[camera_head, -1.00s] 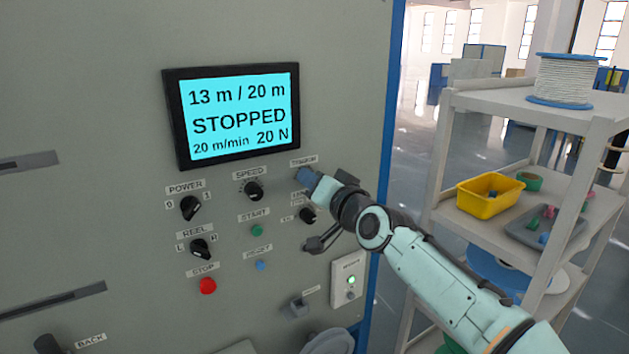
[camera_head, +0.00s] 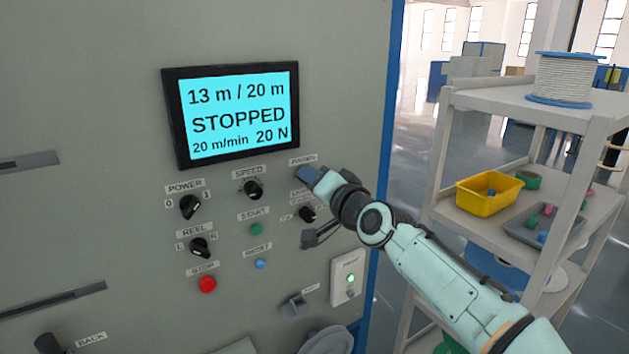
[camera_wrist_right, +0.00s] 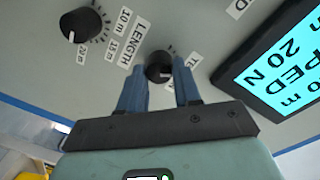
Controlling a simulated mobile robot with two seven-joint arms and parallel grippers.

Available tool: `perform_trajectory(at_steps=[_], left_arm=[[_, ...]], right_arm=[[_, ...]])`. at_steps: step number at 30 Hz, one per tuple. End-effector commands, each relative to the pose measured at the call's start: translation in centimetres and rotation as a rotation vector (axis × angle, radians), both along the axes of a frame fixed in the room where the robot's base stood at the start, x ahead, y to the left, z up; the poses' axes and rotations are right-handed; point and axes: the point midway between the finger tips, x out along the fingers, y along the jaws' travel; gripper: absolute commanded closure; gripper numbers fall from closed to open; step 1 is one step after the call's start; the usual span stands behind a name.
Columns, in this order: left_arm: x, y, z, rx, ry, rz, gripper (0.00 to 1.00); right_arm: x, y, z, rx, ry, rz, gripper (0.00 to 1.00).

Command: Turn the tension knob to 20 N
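The tension knob (camera_wrist_right: 159,67) is a black dial with tick marks around it, seen in the right wrist view between my right gripper's fingertips. My right gripper (camera_wrist_right: 160,80) has its two blue fingers on either side of the knob, seemingly touching it. In the head view the right gripper (camera_head: 307,175) is at the panel just below the tension label (camera_head: 303,160), and its fingers hide the knob. The display (camera_head: 238,114) reads 13 m / 20 m, STOPPED, 20 m/min and 20 N. My left gripper is not in view.
The speed knob (camera_head: 253,189) is left of my right gripper, and the length knob (camera_head: 307,214) is just below it. The start button (camera_head: 256,229) and red stop button (camera_head: 207,284) are lower left. A shelf cart (camera_head: 441,180) with a yellow bin (camera_head: 489,205) stands right.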

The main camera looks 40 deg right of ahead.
Motion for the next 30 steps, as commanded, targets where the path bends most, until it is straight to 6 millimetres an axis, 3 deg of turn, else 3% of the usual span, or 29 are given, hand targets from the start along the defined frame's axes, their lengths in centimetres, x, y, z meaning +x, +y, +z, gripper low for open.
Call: perform_trajectory(at_steps=[2,14,30], left_arm=[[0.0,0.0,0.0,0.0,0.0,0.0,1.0],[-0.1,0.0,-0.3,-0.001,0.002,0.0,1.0],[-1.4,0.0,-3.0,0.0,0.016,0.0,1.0]], right_arm=[[0.0,0.0,0.0,0.0,0.001,0.0,0.44],[-0.8,0.1,0.0,-0.001,-0.001,-0.001,0.44],[-11.4,1.6,0.5,-0.002,-0.002,-0.002,0.44]])
